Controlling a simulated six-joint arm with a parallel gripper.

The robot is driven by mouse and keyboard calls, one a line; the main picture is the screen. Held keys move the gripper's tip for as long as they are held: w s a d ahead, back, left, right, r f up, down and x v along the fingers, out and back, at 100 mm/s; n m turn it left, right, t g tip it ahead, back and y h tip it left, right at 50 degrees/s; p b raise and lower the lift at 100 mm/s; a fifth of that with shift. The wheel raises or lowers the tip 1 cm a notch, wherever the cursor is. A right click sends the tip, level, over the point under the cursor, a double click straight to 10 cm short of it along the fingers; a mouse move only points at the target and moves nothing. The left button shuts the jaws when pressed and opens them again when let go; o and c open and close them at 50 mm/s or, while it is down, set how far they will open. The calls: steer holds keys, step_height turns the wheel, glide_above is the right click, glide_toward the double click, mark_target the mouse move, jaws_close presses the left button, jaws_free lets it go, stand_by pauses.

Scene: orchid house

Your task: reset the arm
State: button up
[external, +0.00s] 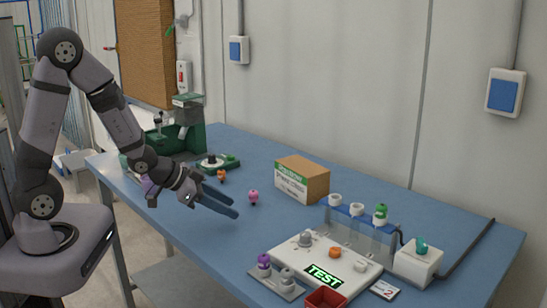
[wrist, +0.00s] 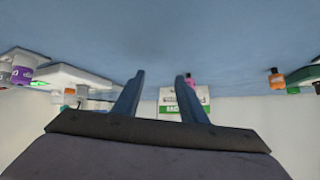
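My gripper (external: 236,210) reaches out over the left part of the blue table (external: 330,193), its fingers pointing right and a little down. In the wrist view, the two dark fingers of my gripper (wrist: 160,76) stand apart with nothing between them. The gripper is open and empty. A pink-topped piece (external: 253,196) sits on the table just beyond the fingers. In the wrist view this pink piece (wrist: 190,79) shows by the right fingertip.
A cardboard box (external: 302,179) stands mid-table. To its right are a tube rack (external: 362,214), a white tray (external: 293,257), a red bin (external: 325,299) and a white device (external: 418,264). An orange piece (external: 222,175) and a green machine (external: 188,128) are at the back left. The table's front left is clear.

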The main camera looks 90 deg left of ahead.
steer(key=s+d+g+p, duration=0.1)
steer(key=d, duration=0.3)
steer(key=s+d+r+m+g+h+p, duration=0.1)
steer(key=d+g, duration=0.1)
steer(key=d, duration=0.2)
steer(key=s+d+r+g+h+p, duration=0.1)
steer(key=d, duration=0.4)
steer(key=shift+s+d+r+g+p, duration=0.1)
steer(key=shift+s+r+g+p, duration=0.05)
steer(key=shift+s+g+p, duration=0.25)
steer(key=s+d+r+m+g+h+p, duration=0.2)
steer(key=s+d+r+g, duration=0.1)
steer(key=s+d, duration=0.6)
steer(key=d+g, duration=0.1)
steer(key=d, duration=0.2)
steer(key=shift+s+r+g, duration=0.2)
steer(key=shift+s+g, duration=0.1)
steer(key=shift+s, duration=0.05)
